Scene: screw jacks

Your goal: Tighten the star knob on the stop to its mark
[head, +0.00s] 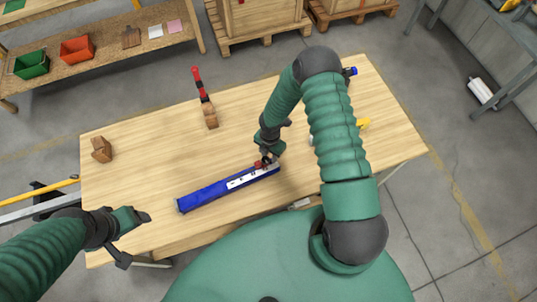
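A long blue rail (205,196) with a white strip (245,179) along its right part lies slanted on the table. A small red piece, apparently the star knob (259,164), shows at the rail's right end, with dark parts around it. My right gripper (268,155) reaches down over this end, at the knob. Its fingers partly cover the knob and the stop, and whether they grip it is too small to tell. The mark cannot be made out. My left gripper (133,238) is open and empty by the table's left edge, away from the rail.
The wooden table (150,150) also holds a red-handled tool on a wooden block (210,115), a small wooden block (102,149), a yellow object (363,124) and a blue-tipped item (350,71). Its left middle is clear. A shelf with bins (76,50) stands behind.

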